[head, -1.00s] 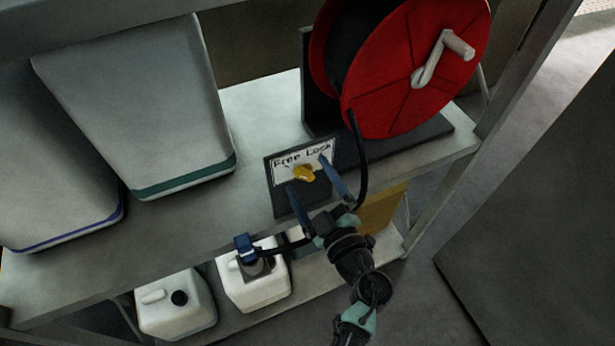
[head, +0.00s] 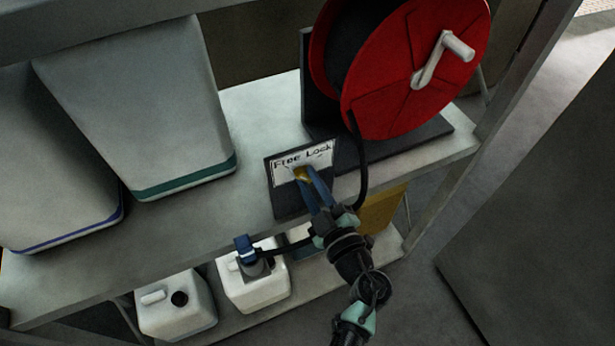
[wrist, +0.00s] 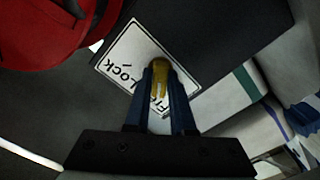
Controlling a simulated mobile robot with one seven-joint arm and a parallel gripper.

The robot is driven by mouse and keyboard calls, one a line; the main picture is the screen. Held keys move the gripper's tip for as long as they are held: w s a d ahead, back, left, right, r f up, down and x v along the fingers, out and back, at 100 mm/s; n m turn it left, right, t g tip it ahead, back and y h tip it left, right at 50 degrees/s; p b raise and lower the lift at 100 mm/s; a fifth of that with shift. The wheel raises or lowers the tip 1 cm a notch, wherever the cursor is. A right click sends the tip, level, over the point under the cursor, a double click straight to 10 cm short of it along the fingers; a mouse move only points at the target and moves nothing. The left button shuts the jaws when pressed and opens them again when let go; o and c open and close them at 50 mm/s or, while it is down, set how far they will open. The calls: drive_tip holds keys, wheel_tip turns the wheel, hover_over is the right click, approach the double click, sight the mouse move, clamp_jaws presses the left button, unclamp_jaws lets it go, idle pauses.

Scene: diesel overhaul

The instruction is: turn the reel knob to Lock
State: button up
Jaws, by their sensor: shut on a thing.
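The yellow reel knob (head: 302,174) sits on a dark plate (head: 290,204) below a white label reading "Free" on the left and "Lock" on the right (head: 304,160). My gripper (head: 308,182) is shut on the knob, with its blue fingers on either side. In the wrist view the knob (wrist: 161,78) shows between the fingertips (wrist: 161,85), and the label (wrist: 122,62) appears upside down behind it. The fingers hide part of the knob and of the word "Free". The knob's exact pointing direction is hard to tell.
The red hose reel (head: 420,70) with a pale crank handle (head: 440,60) stands behind and right of the plate. A black hose (head: 361,165) hangs beside my gripper. Large grey containers (head: 135,100) stand left on the shelf (head: 262,115); white jugs (head: 175,305) sit below.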

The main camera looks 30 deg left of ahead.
drive_tip(key=r+m+p, duration=0.1)
drive_tip(key=p, duration=0.2)
drive_tip(key=shift+m, duration=0.4)
drive_tip(key=m+p, duration=0.5)
drive_tip(key=m, duration=0.1)
drive_tip(key=shift+w+d+f+p, duration=0.1)
drive_tip(key=shift+p, duration=0.2)
drive_tip(key=m+p, duration=0.1)
drive_tip(key=m, duration=0.1)
drive_tip(key=m+p, duration=0.1)
drive_tip(key=m, duration=0.2)
drive_tip(key=m+p, duration=0.1)
drive_tip(key=m, duration=0.2)
drive_tip(key=shift+w+f, duration=0.1)
drive_tip(key=shift+f, duration=0.3)
drive_tip(key=o, duration=1.6)
drive_tip(key=shift+c, duration=0.2)
drive_tip(key=shift+d, duration=0.1)
